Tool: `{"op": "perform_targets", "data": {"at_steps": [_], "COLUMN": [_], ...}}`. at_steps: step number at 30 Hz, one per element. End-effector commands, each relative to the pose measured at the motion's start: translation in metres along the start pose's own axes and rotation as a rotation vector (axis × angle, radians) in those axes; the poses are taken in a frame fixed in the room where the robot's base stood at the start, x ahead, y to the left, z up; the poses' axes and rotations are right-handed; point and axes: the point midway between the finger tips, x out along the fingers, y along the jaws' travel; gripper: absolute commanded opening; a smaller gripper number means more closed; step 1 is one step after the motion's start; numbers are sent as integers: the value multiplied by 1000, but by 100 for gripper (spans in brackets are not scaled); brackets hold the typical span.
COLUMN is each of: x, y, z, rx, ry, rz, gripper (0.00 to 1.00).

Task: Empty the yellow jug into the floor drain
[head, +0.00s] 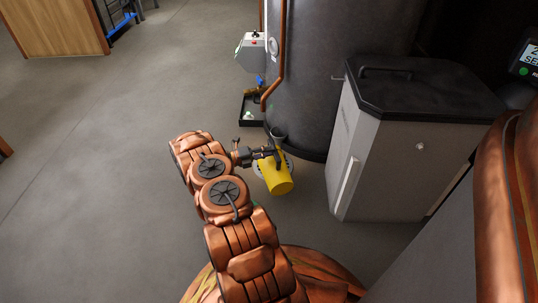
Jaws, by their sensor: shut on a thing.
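The yellow jug (275,177) shows in the middle of the head view, in front of the dark round tank. It is tilted, with its bottom end toward me. My gripper (274,152) is shut on the jug at its upper side, and the jug hangs from it. A round pale ring (258,168) shows on the floor just behind the jug; it may be the floor drain, but the jug and gripper hide most of it. I cannot see the jug's mouth clearly or whether liquid is in it.
The dark tank (315,90) stands right behind the jug. A grey bin with a black lid (375,160) stands close on the right. A black tray (252,110) and a copper pipe (272,92) are by the tank. Grey floor (100,150) is clear on the left.

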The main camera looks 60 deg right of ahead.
Motion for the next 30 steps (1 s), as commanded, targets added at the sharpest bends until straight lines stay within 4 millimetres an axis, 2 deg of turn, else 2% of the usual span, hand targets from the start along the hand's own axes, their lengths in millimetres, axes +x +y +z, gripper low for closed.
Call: {"op": "perform_targets", "data": {"at_steps": [16, 26, 30], "x": [0, 0, 0], "y": [-1, -6, -7], "z": [3, 19, 14], "rx": [-13, -101, -81], "ry": [0, 1, 0], "rz": [0, 1, 0], "gripper": [0, 0, 0]}}
